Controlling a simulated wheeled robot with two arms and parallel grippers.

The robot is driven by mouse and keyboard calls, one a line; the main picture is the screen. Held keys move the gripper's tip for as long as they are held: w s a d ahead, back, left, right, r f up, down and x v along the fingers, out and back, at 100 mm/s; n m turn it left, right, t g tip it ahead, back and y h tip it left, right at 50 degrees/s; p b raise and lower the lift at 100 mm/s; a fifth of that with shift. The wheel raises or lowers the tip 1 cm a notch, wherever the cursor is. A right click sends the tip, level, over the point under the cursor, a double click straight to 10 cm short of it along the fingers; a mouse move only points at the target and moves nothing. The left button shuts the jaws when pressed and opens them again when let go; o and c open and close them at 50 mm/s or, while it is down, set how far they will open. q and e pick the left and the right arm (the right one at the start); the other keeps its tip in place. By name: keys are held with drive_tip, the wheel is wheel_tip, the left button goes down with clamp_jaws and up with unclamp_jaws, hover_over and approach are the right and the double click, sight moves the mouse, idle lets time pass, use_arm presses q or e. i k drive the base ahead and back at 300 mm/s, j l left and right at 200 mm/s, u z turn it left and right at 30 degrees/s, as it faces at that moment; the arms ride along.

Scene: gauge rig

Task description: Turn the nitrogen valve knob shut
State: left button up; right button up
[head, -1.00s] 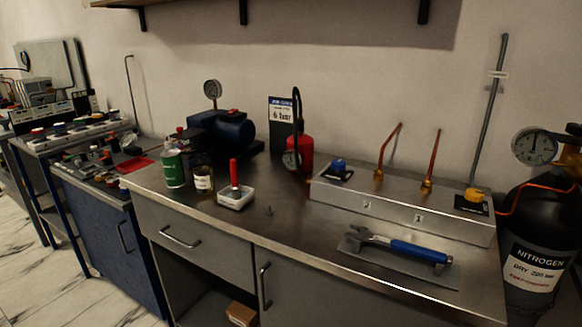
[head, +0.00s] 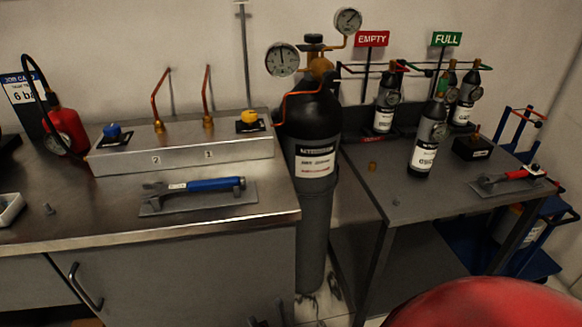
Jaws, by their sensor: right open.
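The nitrogen cylinder (head: 312,120) is black with a white label and stands between the two benches. Its dark valve knob (head: 314,39) sits on top of the brass valve, between a left gauge (head: 282,59) and a higher right gauge (head: 348,20). I cannot tell from here how far the knob is turned. My right gripper (head: 267,317) shows only as dark fingertips at the bottom edge. It is open and empty, low in front of the left bench and far below the knob. My left gripper is out of view.
The left bench holds a metal box (head: 185,155) with blue and yellow knobs and copper tubes, and a blue-handled wrench (head: 195,186). A blue trolley (head: 530,265) stands at right.

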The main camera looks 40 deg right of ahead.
sight(313, 39)
drive_tip(key=z, duration=1.25)
